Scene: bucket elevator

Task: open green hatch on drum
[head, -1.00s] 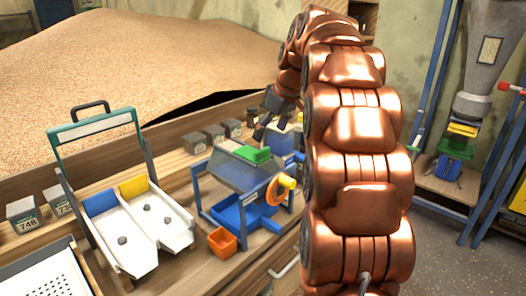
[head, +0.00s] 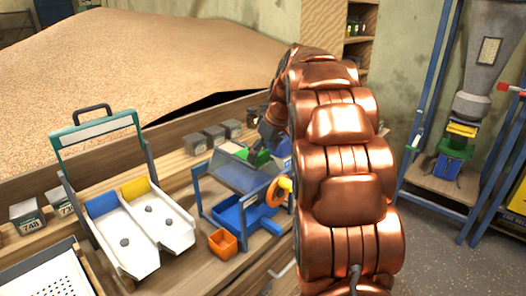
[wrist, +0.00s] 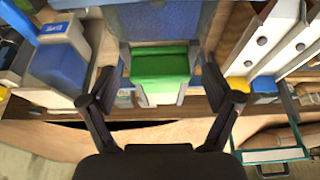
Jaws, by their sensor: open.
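The green hatch (head: 258,159) is on top of the blue-grey drum (head: 236,172) in the blue frame. In the head view it looks tilted, and my gripper (head: 268,138) partly hides it. In the wrist view the green hatch (wrist: 163,63) lies between and just beyond the fingertips of my gripper (wrist: 160,82). The fingers are spread wide, one on each side, with nothing clasped. Whether a finger touches the hatch I cannot tell. The drum (wrist: 160,20) shows behind it at the top of the wrist view.
An orange handwheel (head: 279,191) is on the drum's right side. A blue tray (head: 240,214) sits below, with an orange bin (head: 222,242) in front. A white two-lane chute (head: 145,225) stands left. Small grey boxes (head: 214,136) line the ledge before the grain heap (head: 150,60).

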